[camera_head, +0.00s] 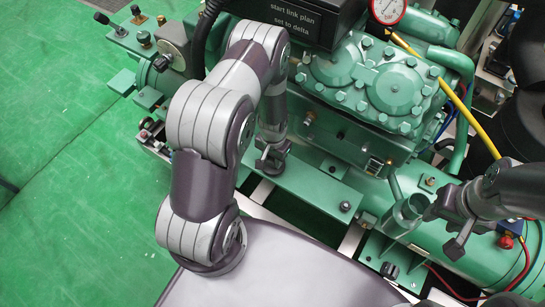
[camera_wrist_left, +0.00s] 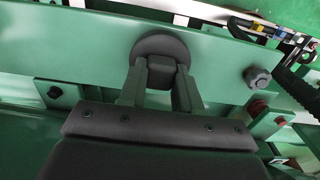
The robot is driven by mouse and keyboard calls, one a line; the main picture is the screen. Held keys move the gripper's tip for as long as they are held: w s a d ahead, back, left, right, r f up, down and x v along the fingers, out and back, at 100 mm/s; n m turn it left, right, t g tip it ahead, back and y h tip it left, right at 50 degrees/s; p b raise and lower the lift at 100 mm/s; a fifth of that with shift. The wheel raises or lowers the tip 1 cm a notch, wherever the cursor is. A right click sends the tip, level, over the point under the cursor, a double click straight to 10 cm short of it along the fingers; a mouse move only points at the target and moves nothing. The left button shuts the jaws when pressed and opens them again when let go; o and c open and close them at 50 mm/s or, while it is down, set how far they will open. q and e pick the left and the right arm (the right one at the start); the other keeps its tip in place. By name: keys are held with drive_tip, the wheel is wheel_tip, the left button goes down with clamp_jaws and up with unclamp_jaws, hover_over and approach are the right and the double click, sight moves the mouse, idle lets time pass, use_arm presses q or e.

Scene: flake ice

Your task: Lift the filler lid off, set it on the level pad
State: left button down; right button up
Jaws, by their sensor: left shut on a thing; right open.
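My left gripper (camera_head: 270,160) is shut on the filler lid and points down at a flat green plate (camera_head: 312,190), likely the level pad. In the left wrist view, the fingers of the left gripper (camera_wrist_left: 160,88) grip the block-shaped handle of the dark round filler lid (camera_wrist_left: 160,44). The lid lies flat over the green plate; whether it touches is hard to tell. A green filler neck (camera_head: 402,215) stands uncovered to the right in the head view. My right gripper (camera_head: 448,225) is open and empty, just right of the neck.
A green compressor block (camera_head: 375,80) with bolted covers rises behind the plate. A black knob (camera_head: 345,206) stands at the plate's right end. A gauge (camera_head: 388,10) and a yellow hose (camera_head: 455,95) are at the back right. Green floor (camera_head: 60,130) is clear at the left.

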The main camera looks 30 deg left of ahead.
use_arm(q)
drive_tip(key=shift+s, duration=0.1)
drive_tip(key=shift+f+b, duration=0.55)
idle(0.8)
drive_tip(key=c, duration=0.7)
unclamp_jaws()
drive_tip(key=shift+r+p, duration=3.25)
drive_tip(key=shift+r, duration=0.75)
